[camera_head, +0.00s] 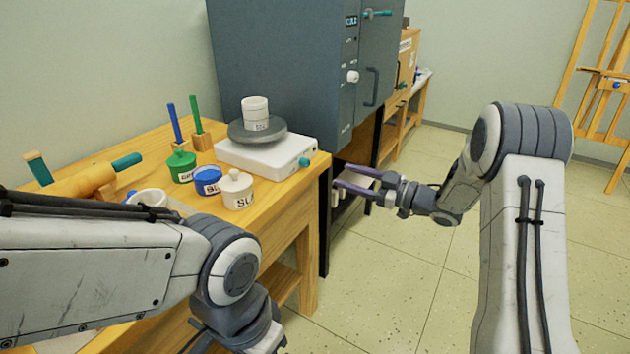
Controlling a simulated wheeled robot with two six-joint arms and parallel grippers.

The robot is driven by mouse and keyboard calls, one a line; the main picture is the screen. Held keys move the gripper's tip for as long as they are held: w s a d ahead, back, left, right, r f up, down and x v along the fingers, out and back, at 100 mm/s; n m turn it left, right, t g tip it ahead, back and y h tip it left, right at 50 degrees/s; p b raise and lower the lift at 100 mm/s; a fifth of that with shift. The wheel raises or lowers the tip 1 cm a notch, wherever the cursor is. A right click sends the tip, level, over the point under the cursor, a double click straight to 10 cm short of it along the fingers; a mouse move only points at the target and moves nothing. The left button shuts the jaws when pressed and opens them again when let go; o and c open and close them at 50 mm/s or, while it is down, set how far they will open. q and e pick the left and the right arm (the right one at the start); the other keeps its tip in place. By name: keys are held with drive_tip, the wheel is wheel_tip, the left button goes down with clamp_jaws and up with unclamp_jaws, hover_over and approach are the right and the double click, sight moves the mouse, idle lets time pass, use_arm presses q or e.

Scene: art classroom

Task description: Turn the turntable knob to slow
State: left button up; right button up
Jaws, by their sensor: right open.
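The turntable (262,157) is a white box with a round dark disc (240,131) on top, at the right end of the wooden table. A white labelled cup (255,112) stands on the disc. A small teal knob (304,162) is on the box's right front side; its setting is too small to read. My right gripper (350,178) is open and empty, to the right of the knob and slightly lower in the picture, apart from it. My left arm comes in at lower left; its gripper (230,345) is cut off by the bottom edge, so its fingers are hidden.
Green (181,167), blue (208,181) and white (237,190) jars stand in front of the turntable. Two upright tools (197,115) stand behind them. A rolling pin (90,182) lies at left. A large grey kiln (290,60) is behind.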

sight(308, 164)
drive_tip(key=b+x, duration=0.1)
drive_tip(key=x, duration=0.9)
drive_tip(key=shift+a, duration=0.15)
clamp_jaws()
